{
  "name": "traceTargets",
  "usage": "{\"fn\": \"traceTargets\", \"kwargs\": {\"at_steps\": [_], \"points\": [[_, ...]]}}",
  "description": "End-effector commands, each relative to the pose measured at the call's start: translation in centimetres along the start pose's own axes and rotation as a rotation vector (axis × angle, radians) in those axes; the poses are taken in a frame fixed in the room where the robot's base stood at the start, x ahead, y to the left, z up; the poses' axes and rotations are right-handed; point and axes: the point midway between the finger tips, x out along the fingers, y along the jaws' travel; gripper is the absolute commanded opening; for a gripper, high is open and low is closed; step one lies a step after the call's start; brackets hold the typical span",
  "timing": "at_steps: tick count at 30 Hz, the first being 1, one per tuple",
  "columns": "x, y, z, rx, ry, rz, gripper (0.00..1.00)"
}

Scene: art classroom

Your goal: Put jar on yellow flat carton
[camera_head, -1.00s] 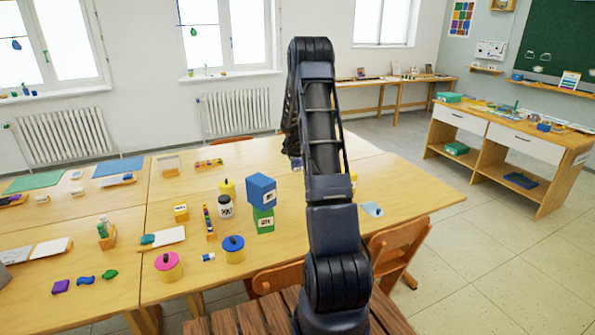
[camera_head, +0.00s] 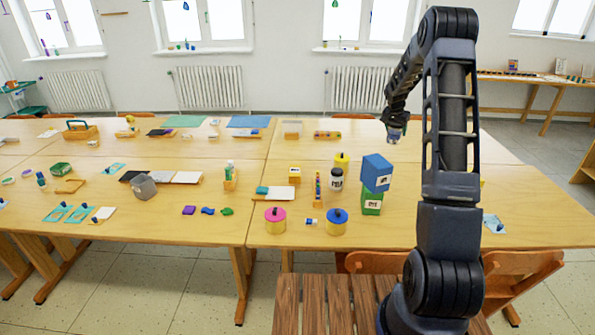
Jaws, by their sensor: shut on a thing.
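My gripper (camera_head: 394,134) hangs from my arm above the far half of the table, behind the stacked cubes. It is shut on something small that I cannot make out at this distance. A white jar with a black lid (camera_head: 336,180) stands upright on the table, left of the cubes. A yellow jar (camera_head: 341,161) stands just behind it. A pink jar (camera_head: 275,221) and a yellow jar with a blue lid (camera_head: 337,222) stand near the front edge. A small yellow carton (camera_head: 294,174) lies left of the white jar; I cannot tell whether it is the flat one.
A blue cube (camera_head: 377,172) sits on a green cube (camera_head: 371,201) beside my arm, a tall obstacle. A colourful upright rack (camera_head: 318,188) stands left of the white jar. My arm hides part of the table's right side. Bare tabletop shows around the jars.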

Motion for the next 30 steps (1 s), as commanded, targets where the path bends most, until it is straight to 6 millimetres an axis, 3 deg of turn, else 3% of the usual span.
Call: {"fn": "traceTargets", "kwargs": {"at_steps": [1,3,11,18,24,30], "points": [[-0.5,-2.2,0.8,-0.020,0.002,-0.009,0.35],[-1.2,-4.8,1.7,-0.041,0.002,-0.017,0.35],[-4.1,-14.4,6.4,-0.125,0.001,-0.052,0.35],[-7.2,-22.6,11.8,-0.203,0.002,-0.084,0.35],[-10.2,-28.8,17.0,-0.267,0.002,-0.112,0.35],[-12.8,-33.6,21.9,-0.320,0.001,-0.134,0.35]]}}
